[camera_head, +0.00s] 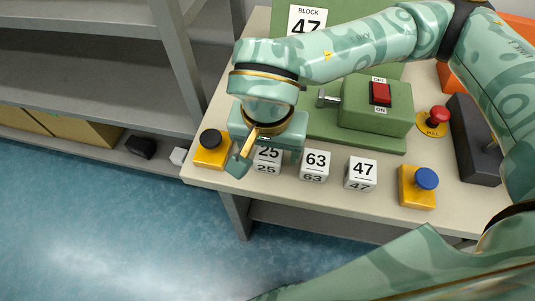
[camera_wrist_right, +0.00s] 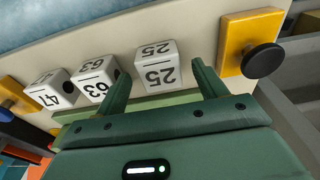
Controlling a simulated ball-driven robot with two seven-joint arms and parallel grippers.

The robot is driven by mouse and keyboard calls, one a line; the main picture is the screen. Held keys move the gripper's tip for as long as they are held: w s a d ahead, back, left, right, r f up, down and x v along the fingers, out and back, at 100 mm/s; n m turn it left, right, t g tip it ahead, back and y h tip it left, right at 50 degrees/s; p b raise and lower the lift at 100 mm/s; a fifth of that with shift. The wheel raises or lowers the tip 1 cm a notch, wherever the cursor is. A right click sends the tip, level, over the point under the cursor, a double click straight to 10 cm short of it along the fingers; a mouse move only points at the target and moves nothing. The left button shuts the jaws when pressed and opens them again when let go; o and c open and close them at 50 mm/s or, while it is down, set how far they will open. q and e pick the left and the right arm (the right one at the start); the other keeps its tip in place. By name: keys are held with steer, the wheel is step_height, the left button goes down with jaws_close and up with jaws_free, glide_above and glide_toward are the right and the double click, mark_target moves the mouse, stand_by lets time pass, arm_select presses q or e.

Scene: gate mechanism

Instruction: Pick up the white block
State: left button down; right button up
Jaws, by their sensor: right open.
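White number blocks stand in a row on the table: block 25 (camera_head: 267,161), block 63 (camera_head: 314,165) and block 47 (camera_head: 360,173). They also show in the right wrist view as block 25 (camera_wrist_right: 157,69), block 63 (camera_wrist_right: 94,79) and block 47 (camera_wrist_right: 49,88). The gripper partly hides that block in the head view. My left gripper is not in view.
A yellow base with a black knob (camera_head: 211,148) stands left of the blocks, and one with a blue button (camera_head: 418,186) right of them. Behind are a green switch box (camera_head: 375,107), a red button (camera_head: 438,116) and a "BLOCK 47" sign (camera_head: 307,20). Grey shelves (camera_head: 90,50) stand left.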

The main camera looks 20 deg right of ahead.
steer(key=shift+w+d+f, duration=0.1)
steer(key=shift+w+f, duration=0.1)
steer(key=shift+f, duration=0.95)
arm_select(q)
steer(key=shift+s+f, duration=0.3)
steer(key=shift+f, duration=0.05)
arm_select(e)
steer(key=shift+r, duration=0.1)
steer(key=shift+c, duration=0.9)
steer(key=c, duration=1.1)
steer(key=shift+o, duration=0.2)
